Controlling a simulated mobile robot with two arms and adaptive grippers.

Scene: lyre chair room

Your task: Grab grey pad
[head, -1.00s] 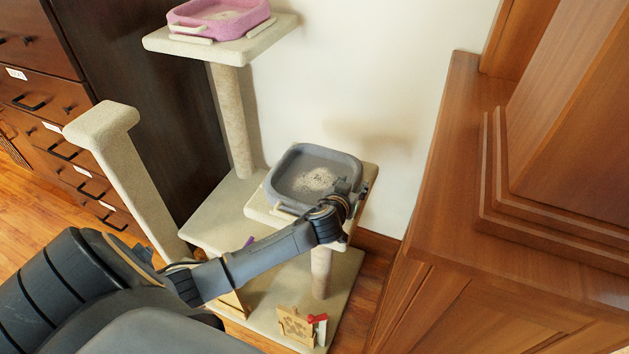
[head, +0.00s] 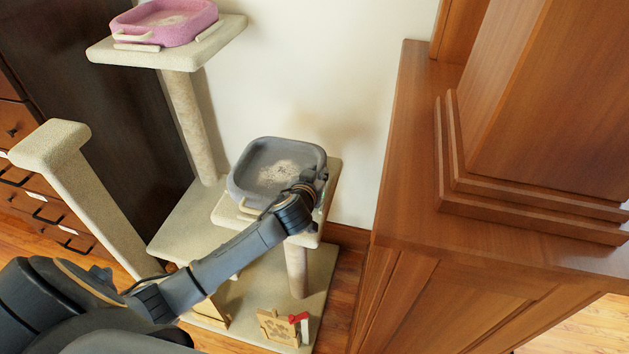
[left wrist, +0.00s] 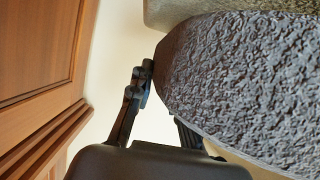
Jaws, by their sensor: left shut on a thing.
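The grey pad (head: 262,178), a square tray-like cushion with raised rounded sides and a pale speckled patch in its middle, is at the lower beige platform (head: 226,213) of a cat tree. I cannot tell whether it rests fully on the platform. My left gripper (head: 316,184) is shut on the pad's right side. In the left wrist view, the pad's rough grey surface (left wrist: 245,80) fills the right side. One dark finger of the left gripper (left wrist: 150,95) touches its edge; the other is mostly hidden. My right gripper is not in view.
A pink pad (head: 165,20) sits on the upper platform (head: 105,50). A wooden cabinet (head: 400,170) stands close on the right, a dark drawer unit (head: 95,90) on the left. A pale wall is behind. A wooden paw-print piece (head: 277,328) is on the cat tree's base.

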